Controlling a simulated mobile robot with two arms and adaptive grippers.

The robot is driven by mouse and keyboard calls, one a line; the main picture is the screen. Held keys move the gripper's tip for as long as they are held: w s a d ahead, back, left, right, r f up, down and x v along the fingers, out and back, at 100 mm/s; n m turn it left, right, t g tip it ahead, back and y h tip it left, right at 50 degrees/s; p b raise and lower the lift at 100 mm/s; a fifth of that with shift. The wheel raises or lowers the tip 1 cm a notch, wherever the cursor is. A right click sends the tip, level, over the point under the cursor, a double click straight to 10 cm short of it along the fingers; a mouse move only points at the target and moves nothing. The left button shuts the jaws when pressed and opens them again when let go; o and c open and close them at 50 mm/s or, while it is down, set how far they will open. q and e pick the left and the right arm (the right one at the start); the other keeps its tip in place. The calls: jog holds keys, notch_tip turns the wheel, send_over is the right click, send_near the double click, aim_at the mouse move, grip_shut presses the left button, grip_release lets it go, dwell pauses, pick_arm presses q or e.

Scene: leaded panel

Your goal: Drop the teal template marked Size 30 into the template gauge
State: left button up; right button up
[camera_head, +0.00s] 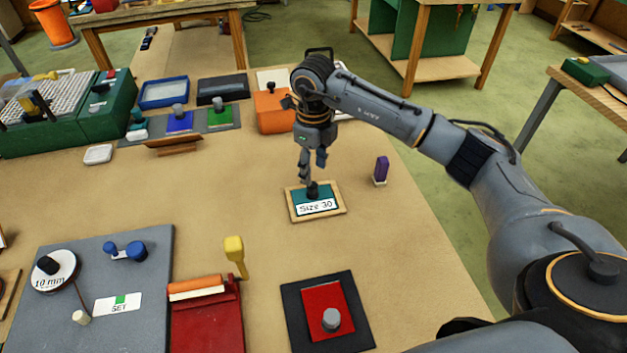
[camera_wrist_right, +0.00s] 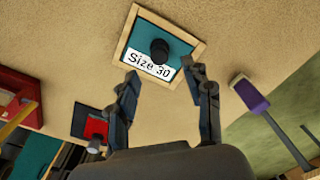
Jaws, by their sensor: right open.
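The teal template marked Size 30 (camera_head: 328,192) lies flat inside the light wooden frame of the template gauge (camera_head: 321,217). Its white label faces the front and a black knob stands at its middle. In the wrist view the template (camera_wrist_right: 150,29) sits within the rim of the gauge (camera_wrist_right: 126,33), roughly parallel to it. My right gripper (camera_head: 313,170) is just above the knob, pointing down. In the wrist view its two fingers (camera_wrist_right: 163,75) are spread apart with nothing between them. I cannot tell how deep the template sits. My left gripper is out of view.
A purple-handled tool (camera_head: 380,169) stands right of the gauge. A red plate with a grey knob (camera_head: 326,312) lies on a dark base in front. An orange box (camera_head: 271,112) and blue and green knobbed pieces stand behind. Bare table surrounds the gauge.

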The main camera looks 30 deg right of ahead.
aim_at(314, 185)
notch_tip(314, 185, up, 5)
dwell(0.8)
